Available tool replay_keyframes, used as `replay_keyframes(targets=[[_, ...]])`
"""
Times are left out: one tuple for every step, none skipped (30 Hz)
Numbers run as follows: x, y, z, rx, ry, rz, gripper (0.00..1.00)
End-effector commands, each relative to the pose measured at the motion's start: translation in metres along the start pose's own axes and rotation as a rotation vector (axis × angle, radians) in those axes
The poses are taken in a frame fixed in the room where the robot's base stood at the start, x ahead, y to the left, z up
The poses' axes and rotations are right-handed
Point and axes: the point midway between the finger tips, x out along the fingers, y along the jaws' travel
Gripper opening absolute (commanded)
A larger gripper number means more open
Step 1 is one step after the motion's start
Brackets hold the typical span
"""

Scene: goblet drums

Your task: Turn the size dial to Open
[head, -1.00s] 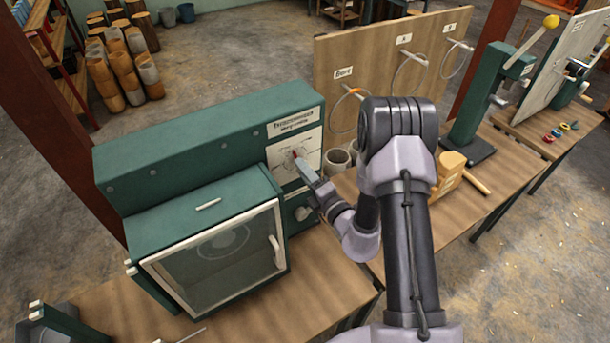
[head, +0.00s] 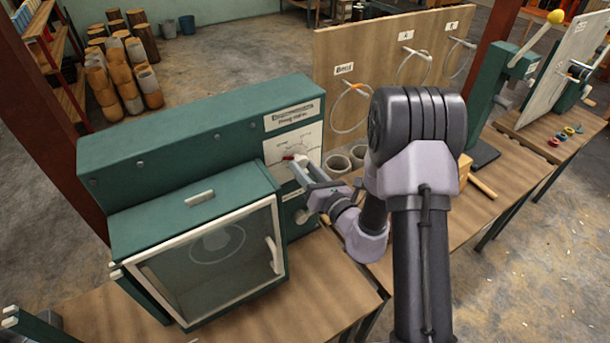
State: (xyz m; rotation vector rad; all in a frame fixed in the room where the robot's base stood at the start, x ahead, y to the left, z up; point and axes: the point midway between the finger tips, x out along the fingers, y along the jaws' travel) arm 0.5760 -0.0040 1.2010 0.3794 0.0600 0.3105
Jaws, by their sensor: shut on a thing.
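The size dial (head: 288,157) is a small red-tipped knob on a white plate (head: 306,141) at the right end of the green machine's front. My gripper (head: 296,164) comes in from the right and its fingers are shut on the dial. The markings on the plate are too small to read, so I cannot tell which setting the dial points to. The fingers hide part of the knob.
A green box with a clear door (head: 215,248) and a pale handle stands left of my gripper. A second knob (head: 301,215) is below the dial. Grey cups (head: 337,165) and a wooden board with hanging rings (head: 375,75) stand to the right.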

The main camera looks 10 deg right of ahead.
Motion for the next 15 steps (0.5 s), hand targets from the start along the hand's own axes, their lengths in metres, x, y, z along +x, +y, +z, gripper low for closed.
replay_keyframes(targets=[[-0.0003,-0.0015,-0.0035,-0.036,0.000,0.000,0.00],[-0.0003,-0.0017,-0.0035,-0.061,0.000,0.000,0.00],[-0.0002,-0.0018,-0.0033,-0.094,0.000,-0.001,0.00],[-0.0002,-0.0018,-0.0032,-0.117,0.000,0.000,0.00],[-0.0002,-0.0019,-0.0031,-0.140,0.000,0.000,0.00],[-0.0002,-0.0021,-0.0031,-0.169,0.000,-0.001,0.00],[-0.0002,-0.0021,-0.0029,-0.189,0.000,0.000,0.00],[-0.0002,-0.0020,-0.0027,-0.209,0.000,0.000,0.00],[-0.0002,-0.0020,-0.0026,-0.233,0.000,0.000,0.00],[-0.0002,-0.0020,-0.0027,-0.251,0.001,0.000,0.00],[-0.0003,-0.0021,-0.0027,-0.267,0.001,0.000,0.00],[-0.0003,-0.0021,-0.0025,-0.287,0.001,0.000,0.00],[-0.0003,-0.0021,-0.0023,-0.300,0.001,0.000,0.00],[-0.0003,-0.0021,-0.0020,-0.313,0.001,0.000,0.00],[-0.0003,-0.0021,-0.0018,-0.329,0.001,0.000,0.00]])
